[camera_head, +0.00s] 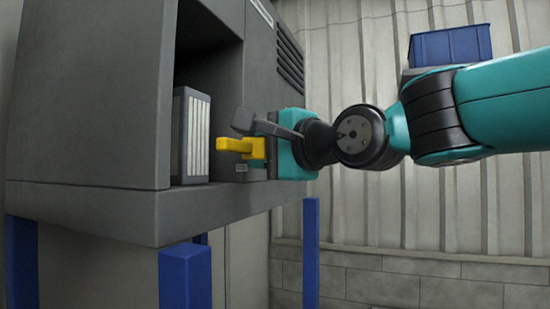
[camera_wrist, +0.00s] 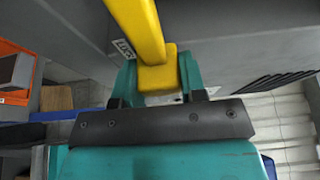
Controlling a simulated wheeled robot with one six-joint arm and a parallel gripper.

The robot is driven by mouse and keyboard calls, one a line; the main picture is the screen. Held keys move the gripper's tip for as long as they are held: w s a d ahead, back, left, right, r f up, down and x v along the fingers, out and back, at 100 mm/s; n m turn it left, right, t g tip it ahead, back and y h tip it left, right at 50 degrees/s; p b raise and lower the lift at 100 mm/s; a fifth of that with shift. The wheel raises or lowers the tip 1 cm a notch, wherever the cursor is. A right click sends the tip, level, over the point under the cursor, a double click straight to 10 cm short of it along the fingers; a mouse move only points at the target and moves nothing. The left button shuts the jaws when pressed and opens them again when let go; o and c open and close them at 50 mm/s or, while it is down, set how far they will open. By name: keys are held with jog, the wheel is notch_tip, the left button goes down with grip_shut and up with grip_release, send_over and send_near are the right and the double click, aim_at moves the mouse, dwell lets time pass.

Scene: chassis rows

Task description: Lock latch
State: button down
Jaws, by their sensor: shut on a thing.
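The yellow latch (camera_head: 236,145) is on the right side of the open bay in the grey chassis (camera_head: 100,215). Its handle points left, roughly level, across the bay's front right edge. In the wrist view the yellow latch (camera_wrist: 140,27) runs from the top down to a square yellow block between my fingers. My gripper (camera_wrist: 158,80) is shut on this block, with one teal finger on either side. In the head view my gripper (camera_head: 272,152) comes in from the right, and its fingertips are partly hidden behind the latch.
A grey module with a pale ribbed face (camera_head: 191,136) stands in the bay, left of the latch. Blue posts (camera_head: 186,276) stand below the chassis. A blue bin (camera_head: 450,46) sits at the upper right. An orange bin (camera_wrist: 14,68) shows at the wrist view's left.

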jog(key=shift+s+a, duration=0.2)
jog(key=shift+f, duration=0.1)
jog(key=c, duration=0.7)
grip_release()
jog(key=shift+s, duration=0.15)
jog(key=shift+d, duration=0.15)
jog(key=shift+d, duration=0.1)
jog(key=shift+s+d+b, duration=0.1)
jog(key=shift+d+b, duration=0.15)
jog(key=shift+b, duration=0.05)
jog(key=b+v, duration=0.6)
jog(key=v, duration=0.1)
jog(key=b+v, duration=0.3)
jog(key=v, duration=0.1)
jog(key=shift+d+f+b, duration=0.1)
jog(key=shift+f+b, duration=0.2)
